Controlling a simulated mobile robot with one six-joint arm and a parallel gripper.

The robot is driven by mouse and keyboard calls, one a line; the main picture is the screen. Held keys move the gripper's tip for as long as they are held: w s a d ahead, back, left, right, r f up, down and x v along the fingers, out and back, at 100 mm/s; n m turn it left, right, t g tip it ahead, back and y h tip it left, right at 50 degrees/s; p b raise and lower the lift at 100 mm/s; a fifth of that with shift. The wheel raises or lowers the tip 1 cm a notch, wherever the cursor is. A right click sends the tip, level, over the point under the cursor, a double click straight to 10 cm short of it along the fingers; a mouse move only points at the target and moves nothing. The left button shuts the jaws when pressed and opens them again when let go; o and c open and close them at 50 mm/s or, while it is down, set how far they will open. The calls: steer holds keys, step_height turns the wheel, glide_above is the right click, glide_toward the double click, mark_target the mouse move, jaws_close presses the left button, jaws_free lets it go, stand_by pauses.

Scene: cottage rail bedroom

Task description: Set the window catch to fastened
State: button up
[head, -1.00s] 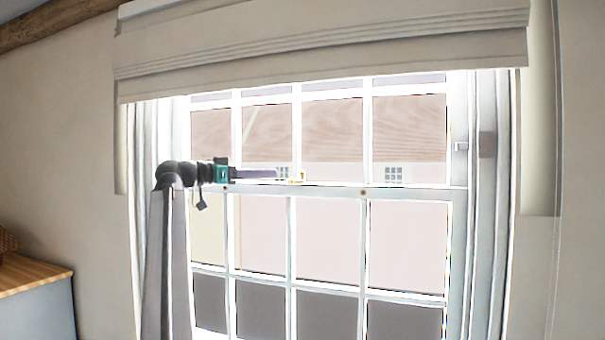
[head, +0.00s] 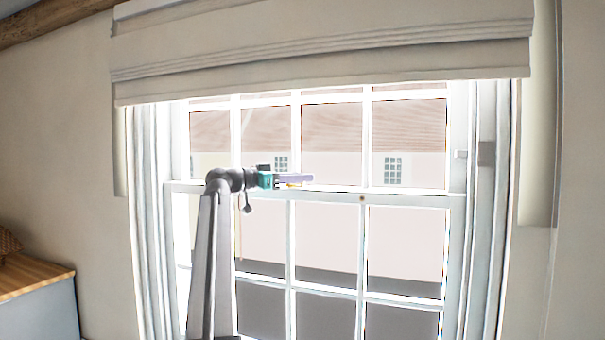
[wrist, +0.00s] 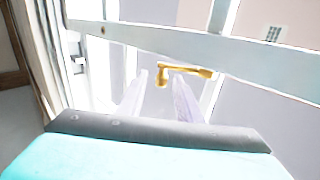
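The window catch is a small brass lever (wrist: 188,70) on the meeting rail of the sash window. In the wrist view it has a short post and an arm pointing right along the rail. My gripper (wrist: 160,95) is open, its two pale fingers apart, with the catch just beyond the fingertips, near the right one. I cannot tell whether they touch. In the head view my gripper (head: 308,179) reaches right along the rail and mostly hides the catch, with a bit of brass showing below the fingers.
The meeting rail (head: 410,199) crosses the sash window, with glass panes above and below. A folded blind (head: 320,55) hangs over the top. Curtains stand at both sides. A wooden-topped cabinet (head: 35,277) is at lower left. The space before the right panes is clear.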

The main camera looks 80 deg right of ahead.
steer(key=shift+s+d, duration=0.35)
steer(key=shift+s, duration=0.05)
steer(key=shift+c, duration=0.4)
